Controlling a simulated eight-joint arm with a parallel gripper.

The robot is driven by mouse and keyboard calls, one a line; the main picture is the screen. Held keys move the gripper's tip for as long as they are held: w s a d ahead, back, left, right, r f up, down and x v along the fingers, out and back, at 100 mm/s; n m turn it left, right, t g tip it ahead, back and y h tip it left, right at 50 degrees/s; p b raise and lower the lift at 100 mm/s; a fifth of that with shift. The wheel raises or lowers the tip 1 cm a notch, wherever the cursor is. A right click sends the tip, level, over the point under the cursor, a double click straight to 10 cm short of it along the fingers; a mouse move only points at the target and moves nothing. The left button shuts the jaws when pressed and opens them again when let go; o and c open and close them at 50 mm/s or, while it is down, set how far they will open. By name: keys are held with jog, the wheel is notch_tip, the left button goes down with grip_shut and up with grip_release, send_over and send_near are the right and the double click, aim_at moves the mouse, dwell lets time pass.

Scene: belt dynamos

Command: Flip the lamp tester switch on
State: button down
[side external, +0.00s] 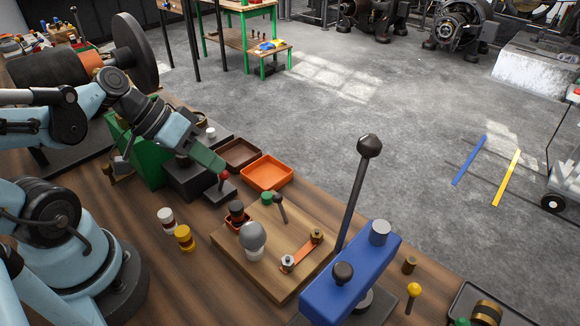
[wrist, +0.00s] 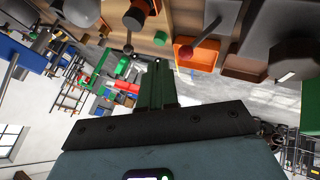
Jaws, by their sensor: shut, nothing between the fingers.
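The lamp tester looks to be the wooden board (side external: 235,262) with a grey bulb (side external: 253,237), a copper strip (side external: 302,251) between bolts, and a small grey lever (side external: 281,207) beside a green knob (side external: 267,197). In the wrist view the bulb (wrist: 82,10) and lever (wrist: 128,48) show at the top. My gripper (side external: 219,168) is shut and empty, its green fingers beside a red-balled lever (side external: 223,176) on a dark block. In the wrist view the red ball (wrist: 185,53) is right of the fingertips (wrist: 157,68); I cannot tell whether they touch. Which lever is the tester's switch is unclear.
An orange tray (side external: 267,173) and a brown tray (side external: 239,152) lie behind the dark block. A tall black-knobbed lever (side external: 354,200) rises from a blue box (side external: 350,275) right of the board. White (side external: 166,219) and yellow (side external: 184,238) cylinders stand left of the board.

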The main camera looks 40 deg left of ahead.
aim_at(281, 209)
jog(key=shift+x, duration=3.8)
jog(key=shift+w+d+f, duration=0.1)
jog(key=shift+d, duration=0.05)
jog(key=shift+w+d+r, duration=0.15)
jog(key=shift+d+r, duration=0.05)
jog(key=shift+d, duration=0.7)
jog(key=shift+w+d+r, duration=0.15)
jog(key=shift+d+r, duration=0.05)
jog(key=shift+d, duration=0.65)
jog(key=shift+d, duration=0.1)
jog(key=shift+d+r+y, duration=0.15)
jog(key=shift+y, duration=0.25)
